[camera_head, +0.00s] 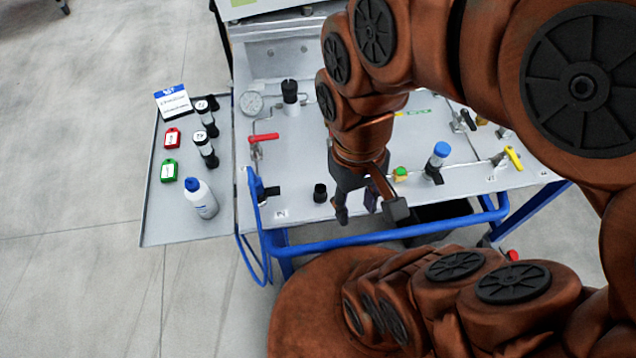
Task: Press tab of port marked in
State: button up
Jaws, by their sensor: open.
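My gripper (357,211) hangs in front of the panel's near edge, fingers pointing down and apart, with nothing between them. A port fitting (263,191) with a blue hose on it sits at the panel's left front, left of my gripper. A small label (281,214) lies beside it, too small to read. A black knob (320,192) stands between that fitting and my gripper. A green and yellow fitting (400,174) shows just right of the gripper. I cannot make out a tab or which port is marked in; my arm hides part of the panel.
A blue rail (375,237) runs along the panel's front. A red-handled valve (263,138), a gauge (251,103) and a blue-capped cylinder (439,154) stand on the panel. The left side tray (158,222) holds a white bottle (201,199), tags and sample cylinders.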

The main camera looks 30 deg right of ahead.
grip_shut()
dwell(1.3)
